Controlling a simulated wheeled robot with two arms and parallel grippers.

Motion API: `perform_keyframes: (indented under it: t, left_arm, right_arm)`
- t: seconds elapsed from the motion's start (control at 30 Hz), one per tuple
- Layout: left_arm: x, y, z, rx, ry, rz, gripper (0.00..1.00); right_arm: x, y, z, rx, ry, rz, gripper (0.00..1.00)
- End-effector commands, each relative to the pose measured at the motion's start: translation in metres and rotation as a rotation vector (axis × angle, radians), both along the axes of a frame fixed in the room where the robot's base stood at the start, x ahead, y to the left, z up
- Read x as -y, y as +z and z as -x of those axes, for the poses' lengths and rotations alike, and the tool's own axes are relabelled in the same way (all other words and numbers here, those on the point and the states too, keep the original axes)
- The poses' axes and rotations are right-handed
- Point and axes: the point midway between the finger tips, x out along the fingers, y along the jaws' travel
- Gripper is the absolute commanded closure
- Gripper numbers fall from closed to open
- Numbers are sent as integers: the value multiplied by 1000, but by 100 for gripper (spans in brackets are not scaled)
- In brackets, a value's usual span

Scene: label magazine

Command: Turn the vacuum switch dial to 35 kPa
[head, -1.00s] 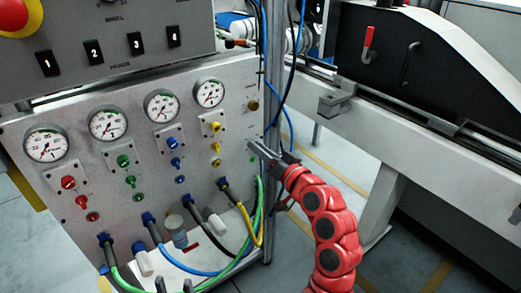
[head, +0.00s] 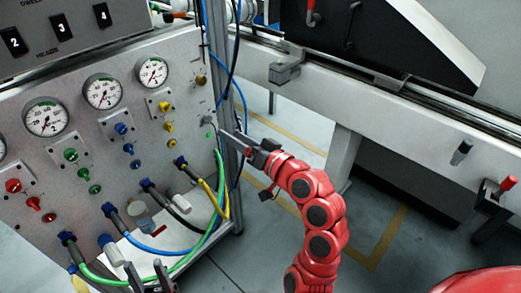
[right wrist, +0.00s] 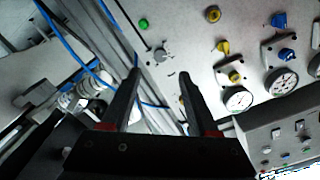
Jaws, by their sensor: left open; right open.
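On the grey panel (head: 120,160), a small grey knob (head: 207,120) sits above a green button (head: 208,135). I cannot read a label or kPa scale on it, so I cannot confirm it is the vacuum switch dial. My right gripper (head: 222,137) is open and empty, its fingers pointing at the panel beside the knob. In the right wrist view the grey knob (right wrist: 162,56) lies beyond the open fingertips, apart from them. A brass knob (head: 200,79) is higher on the panel. My left gripper (head: 145,266) is open at the bottom edge.
Round gauges (head: 103,92) and red, green, blue and yellow valves fill the panel. Green, blue and yellow hoses (head: 217,195) hang below. A post with blue and black cables (head: 222,85) stands right of the panel. A machine rail (head: 370,85) runs to the right.

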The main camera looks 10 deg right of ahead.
Motion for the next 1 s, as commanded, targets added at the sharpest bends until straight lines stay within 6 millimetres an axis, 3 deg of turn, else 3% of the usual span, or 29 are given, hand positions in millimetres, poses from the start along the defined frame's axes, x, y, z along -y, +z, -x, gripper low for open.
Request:
perform_keyframes:
  t: [0.13, 0.2, 0.4, 0.63, 1.0]
  left_arm:
    - [0, 12, 0, 0, 0, 0, 50]
    - [0, 35, 0, 0, 0, 0, 50]
    - [0, 61, 0, 0, 0, 0, 50]
    - [0, 69, 0, 0, 0, 0, 50]
    - [0, 69, 0, 0, 0, 0, 50]
  right_arm:
    - [27, 3, 33, -2, -9, -3, 39]
    - [32, 8, 40, -6, -6, 7, 39]
    - [47, 4, 62, -6, -3, 1, 39]
    - [55, 2, 76, 0, 0, 0, 39]
    - [56, 0, 77, 0, 1, 0, 39]
